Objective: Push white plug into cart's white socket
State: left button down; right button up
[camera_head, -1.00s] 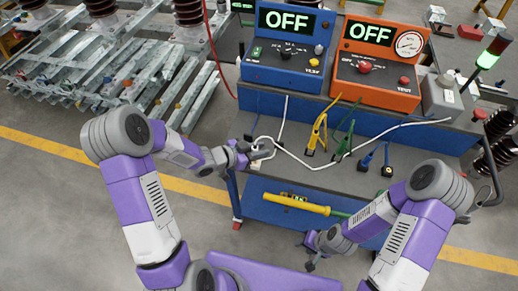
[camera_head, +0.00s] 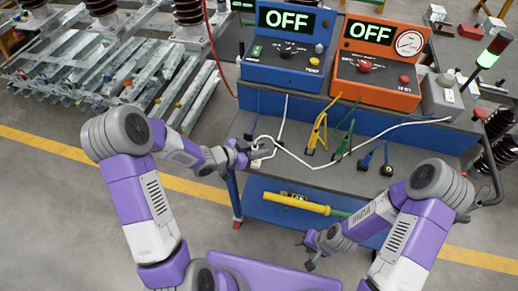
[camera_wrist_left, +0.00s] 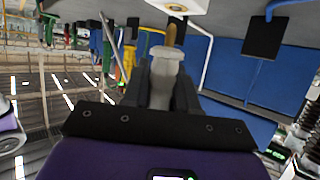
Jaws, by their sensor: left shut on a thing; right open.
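The white plug (camera_wrist_left: 165,72) shows in the left wrist view between the jaws of my left gripper (camera_wrist_left: 163,85), which is shut on it. Its brass-coloured tip (camera_wrist_left: 175,33) points toward the cart's white socket (camera_wrist_left: 181,5) at the top edge. The tip looks very close to the socket; I cannot tell whether it touches or enters it. In the head view my left gripper (camera_head: 247,154) is at the cart's left front corner, and hides much of the plug. A white cable (camera_head: 315,166) runs from there over the cart. My right gripper (camera_head: 309,254) is open and empty, low before the cart.
The blue cart (camera_head: 295,213) carries a blue OFF box (camera_head: 287,50), an orange OFF box (camera_head: 378,62), and yellow, green and blue leads on its grey shelf. A yellow-handled tool (camera_head: 297,203) lies across its front. Floor at the left front is clear.

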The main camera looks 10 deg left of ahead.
pick_arm(q)
jog(key=shift+f+b, duration=1.1)
jog(key=shift+f, duration=0.35)
dwell(0.5)
jog(key=c, duration=0.8)
grip_release()
jog(key=shift+a, duration=0.1)
jog(key=p+v, duration=0.2)
jog(key=v, duration=0.5)
jog(key=shift+s, duration=0.2)
jog(key=shift+a+r, duration=0.1)
